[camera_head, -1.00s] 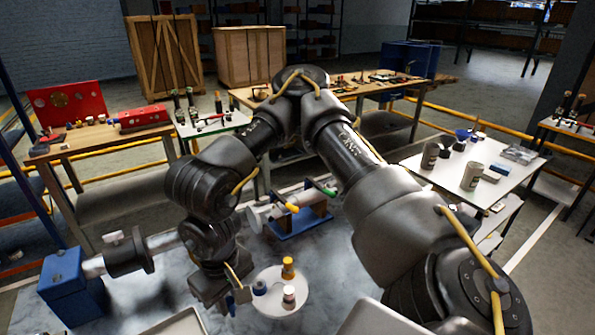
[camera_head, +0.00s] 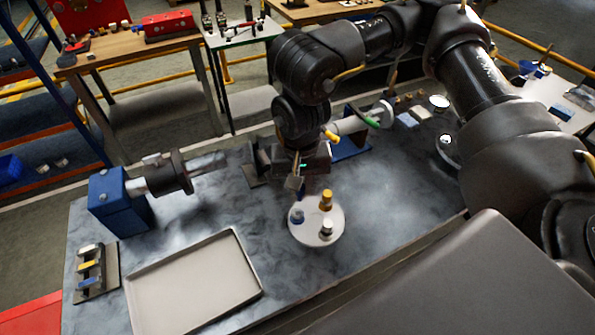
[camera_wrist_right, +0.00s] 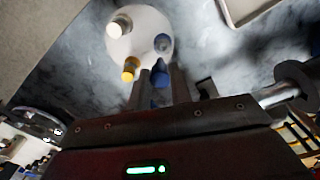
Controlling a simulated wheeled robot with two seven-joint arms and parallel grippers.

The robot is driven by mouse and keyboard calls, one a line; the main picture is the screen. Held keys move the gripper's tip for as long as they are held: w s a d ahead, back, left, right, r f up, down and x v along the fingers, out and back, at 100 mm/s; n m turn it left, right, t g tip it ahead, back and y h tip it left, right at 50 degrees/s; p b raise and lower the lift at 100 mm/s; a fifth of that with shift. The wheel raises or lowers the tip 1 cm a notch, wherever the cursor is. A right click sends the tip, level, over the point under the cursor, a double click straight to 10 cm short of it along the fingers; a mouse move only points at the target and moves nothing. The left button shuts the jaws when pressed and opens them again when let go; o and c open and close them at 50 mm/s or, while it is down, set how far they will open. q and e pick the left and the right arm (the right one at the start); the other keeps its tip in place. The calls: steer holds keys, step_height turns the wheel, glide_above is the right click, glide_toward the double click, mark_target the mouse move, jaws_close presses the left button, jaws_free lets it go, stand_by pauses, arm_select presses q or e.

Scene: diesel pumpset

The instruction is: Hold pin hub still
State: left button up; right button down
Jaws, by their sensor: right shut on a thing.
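A black round hub (camera_head: 180,172) sits on the silver shaft of a blue box (camera_head: 118,200) at the left; a small pale piece sticks up from it. A white round disc (camera_head: 318,237) lies on the bench, carrying a yellow-orange piece (camera_head: 326,199), a white-topped piece (camera_head: 326,228) and a blue piece (camera_head: 296,216). Which part is the pin hub is not certain. My right gripper (camera_head: 299,184) is at the disc's back edge, pointing down. The wrist view shows its fingers (camera_wrist_right: 160,88) closed around a small blue item (camera_wrist_right: 160,78). My left gripper is out of view.
A grey tray (camera_head: 195,285) lies front left, beside a small rack (camera_head: 92,270) with coloured pieces. A blue-based fixture (camera_head: 350,140) stands behind my right gripper. The bench between hub and disc is largely clear.

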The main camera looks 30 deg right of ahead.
steer(key=shift+w+a+r+m, duration=0.15)
steer(key=shift+r+m, duration=0.35)
steer(key=shift+m, duration=0.5)
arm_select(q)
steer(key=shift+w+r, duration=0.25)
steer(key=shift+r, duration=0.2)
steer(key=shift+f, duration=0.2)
arm_select(e)
steer(key=shift+a+f, duration=0.1)
steer(key=shift+f, duration=0.1)
arm_select(q)
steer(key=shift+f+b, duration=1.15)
steer(key=shift+b, duration=0.05)
arm_select(e)
steer(key=shift+f, duration=1.05)
